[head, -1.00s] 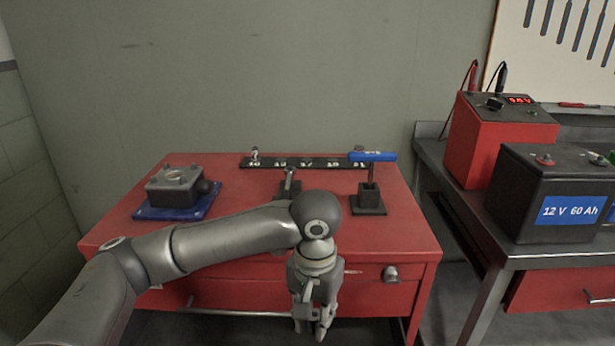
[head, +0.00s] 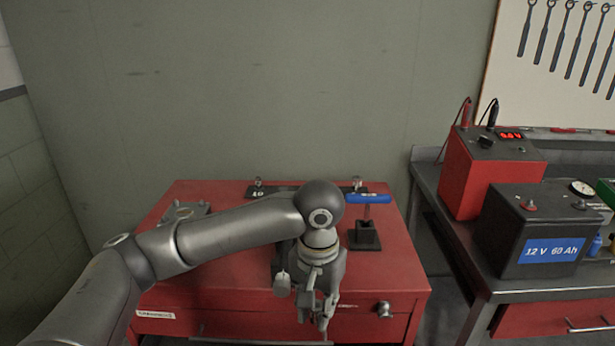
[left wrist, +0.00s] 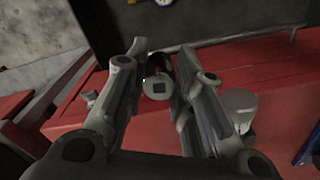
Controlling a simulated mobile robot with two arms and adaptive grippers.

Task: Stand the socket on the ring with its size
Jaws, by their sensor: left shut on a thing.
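My left gripper (head: 317,312) hangs in front of the red cabinet's drawer front, fingers pointing down. In the left wrist view (left wrist: 163,58) its fingers are closed on a small metal socket (left wrist: 158,88), with a round end and dark square hole facing the camera. In the head view the held socket cannot be made out. The black strip (head: 262,192) with the size marks lies at the back of the cabinet top. Small metal pieces stand near its left end (head: 258,184) and right end (head: 357,183). My forearm and elbow hide its middle. My right gripper is not in view.
A blue T-handle (head: 368,198) stands in a black holder (head: 365,235) on the red cabinet (head: 395,262). A grey block (head: 186,211) is partly behind my arm. A drawer knob (head: 383,310) sticks out right of my gripper. A bench at right holds a battery (head: 540,235).

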